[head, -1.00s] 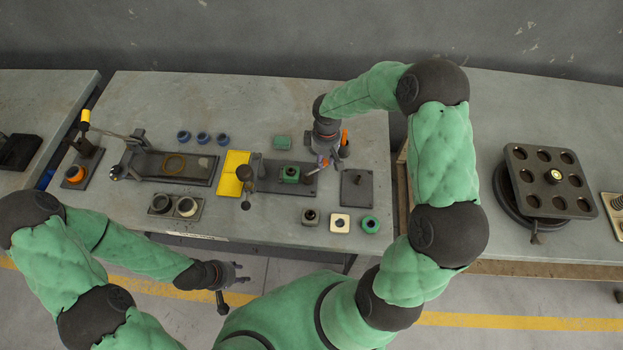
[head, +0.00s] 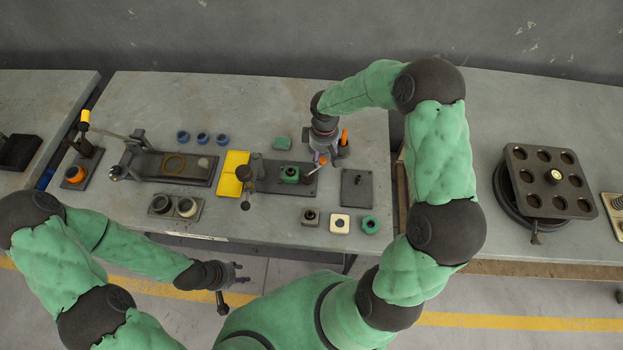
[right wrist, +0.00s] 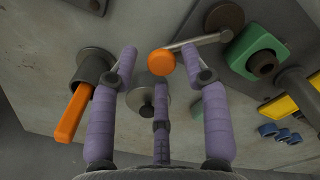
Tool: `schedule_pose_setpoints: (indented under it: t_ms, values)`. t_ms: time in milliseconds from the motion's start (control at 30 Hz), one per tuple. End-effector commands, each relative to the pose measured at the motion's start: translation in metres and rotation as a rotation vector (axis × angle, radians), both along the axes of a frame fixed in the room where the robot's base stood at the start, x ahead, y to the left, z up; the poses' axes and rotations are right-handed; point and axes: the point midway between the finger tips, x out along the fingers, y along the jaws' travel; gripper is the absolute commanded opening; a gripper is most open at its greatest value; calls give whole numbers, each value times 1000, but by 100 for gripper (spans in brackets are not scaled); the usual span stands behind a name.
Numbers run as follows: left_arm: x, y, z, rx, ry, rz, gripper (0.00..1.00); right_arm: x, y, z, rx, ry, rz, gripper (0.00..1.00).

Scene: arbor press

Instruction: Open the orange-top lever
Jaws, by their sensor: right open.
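The lever is a thin metal rod (right wrist: 207,40) with a round orange knob (right wrist: 161,62) at its end. It projects from the dark fixture plate (head: 268,184) that carries a green block (head: 289,174). In the head view the orange knob (head: 322,160) shows just below my right gripper (head: 324,155). In the right wrist view the purple fingers of my right gripper (right wrist: 160,72) are spread, with the knob between the outer fingertips. I cannot tell whether they touch it. My left gripper (head: 236,276) hangs open and empty in front of the table.
An orange-handled tool (right wrist: 73,112) stands in a dark socket close to my right gripper's left finger. A dark plate with a peg (head: 356,190) lies right of the fixture. A yellow tray (head: 233,173), blue rings (head: 202,138) and small blocks (head: 340,223) lie around.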

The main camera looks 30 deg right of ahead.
Motion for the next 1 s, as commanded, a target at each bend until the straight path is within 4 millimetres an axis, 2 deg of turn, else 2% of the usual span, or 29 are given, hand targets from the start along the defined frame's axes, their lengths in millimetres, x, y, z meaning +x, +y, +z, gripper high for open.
schedule_pose_setpoints:
  t_ms: [167,833,1000]
  values:
    - [0,0,6,0,0,0,40,-1,1,7,0,1,1,47]
    - [0,0,46,0,0,0,40,-1,1,64,1,3,1,47]
    - [0,0,50,0,0,0,40,-1,1,70,0,4,1,47]
